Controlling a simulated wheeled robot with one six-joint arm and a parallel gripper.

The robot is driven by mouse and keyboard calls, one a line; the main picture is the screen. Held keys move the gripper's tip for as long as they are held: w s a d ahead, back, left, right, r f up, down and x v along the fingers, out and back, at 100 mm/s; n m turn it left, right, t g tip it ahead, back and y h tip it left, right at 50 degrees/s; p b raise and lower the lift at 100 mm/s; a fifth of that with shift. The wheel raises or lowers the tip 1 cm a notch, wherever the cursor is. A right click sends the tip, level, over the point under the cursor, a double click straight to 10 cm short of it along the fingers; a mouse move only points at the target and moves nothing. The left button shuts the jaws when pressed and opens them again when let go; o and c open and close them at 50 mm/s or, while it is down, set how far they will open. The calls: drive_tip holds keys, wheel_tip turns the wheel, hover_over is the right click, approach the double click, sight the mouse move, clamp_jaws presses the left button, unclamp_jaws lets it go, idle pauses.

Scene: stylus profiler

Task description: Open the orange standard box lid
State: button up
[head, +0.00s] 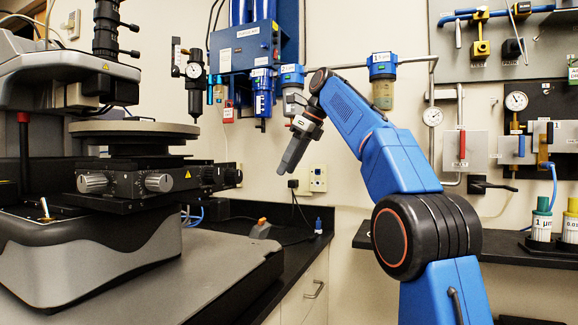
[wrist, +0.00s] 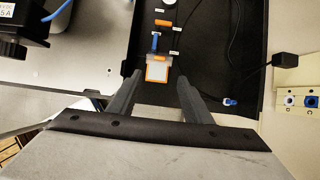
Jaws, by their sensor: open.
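The orange standard box (wrist: 157,70) shows in the wrist view as a small orange-edged square with a pale face on the black bench top. I cannot tell for certain whether its lid is raised. In the head view a small grey and orange item (head: 262,229), probably this box, sits on the black bench beside the instrument. My gripper (head: 284,170) points down above the bench in the head view, apart from that item. In the wrist view my gripper (wrist: 158,79) is open and empty, with a finger on each side of the box in the picture.
The stylus profiler (head: 135,180) with its round stage stands at left. A blue-capped bottle (head: 318,226) is on the bench at right of the box. Dark cables (wrist: 232,45) run along the bench. Small orange and blue items (wrist: 155,42) lie beyond the box.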

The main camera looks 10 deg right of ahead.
drive_tip(key=shift+c, duration=0.3)
drive_tip(key=shift+f, duration=0.25)
drive_tip(key=c, duration=1)
drive_tip(key=shift+d+f+y, duration=0.15)
drive_tip(key=shift+f+y, duration=0.15)
drive_tip(key=shift+f, duration=0.05)
clamp_jaws()
wheel_tip(320, 180, down, 6)
drive_tip(key=s+d+n+y, duration=0.2)
drive_tip(key=y, duration=0.2)
drive_tip(key=m+t+y, duration=0.2)
drive_tip(key=t, duration=0.3)
approach(263, 224)
wheel_tip(263, 224, down, 3)
drive_tip(key=w+a, duration=0.2)
drive_tip(key=a, duration=0.1)
drive_tip(key=shift+r, duration=0.4)
drive_tip(key=shift+w+a+r, duration=0.25)
drive_tip(key=shift+w+a, duration=0.15)
drive_tip(key=shift+a, duration=0.1)
